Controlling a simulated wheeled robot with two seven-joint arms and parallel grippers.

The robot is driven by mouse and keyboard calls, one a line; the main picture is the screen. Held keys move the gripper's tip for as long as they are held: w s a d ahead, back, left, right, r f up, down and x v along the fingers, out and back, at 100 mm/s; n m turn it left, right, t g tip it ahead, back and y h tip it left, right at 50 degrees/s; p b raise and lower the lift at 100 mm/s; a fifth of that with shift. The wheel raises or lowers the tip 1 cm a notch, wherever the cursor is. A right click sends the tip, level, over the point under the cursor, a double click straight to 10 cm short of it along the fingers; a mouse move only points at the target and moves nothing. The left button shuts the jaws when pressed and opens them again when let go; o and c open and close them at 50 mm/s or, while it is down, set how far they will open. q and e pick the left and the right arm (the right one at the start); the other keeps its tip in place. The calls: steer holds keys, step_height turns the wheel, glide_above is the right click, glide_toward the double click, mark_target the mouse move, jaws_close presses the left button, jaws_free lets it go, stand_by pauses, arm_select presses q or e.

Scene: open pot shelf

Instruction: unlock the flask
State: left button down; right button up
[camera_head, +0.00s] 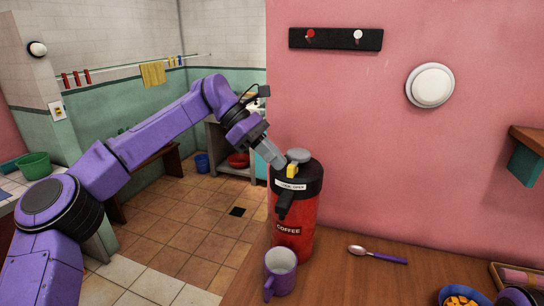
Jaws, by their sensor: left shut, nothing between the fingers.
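The flask (305,222) is a red coffee dispenser with a black top, a grey knob (299,155) on its lid and a black spout. It stands upright on the wooden counter. A small yellow tab (292,171) sits on the front of its top, above a white label that is too small to read surely. My left gripper (278,163) is shut and empty, with its tips at the left edge of the flask's top, close to the knob and yellow tab. I cannot tell whether it touches them. My right gripper is not in view.
A purple mug (281,272) stands in front of the flask. A spoon (378,255) lies on the counter (350,284) to the right. A bowl of orange pieces (466,296) and a tray (512,272) are at the right front. The pink wall (385,150) rises behind.

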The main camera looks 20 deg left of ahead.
mark_target(289, 166)
arm_select(q)
steer(key=shift+d, duration=0.1)
steer(key=d, duration=0.3)
steer(key=shift+d+b, duration=0.2)
steer(key=shift+b, duration=0.15)
steer(key=shift+s, duration=0.1)
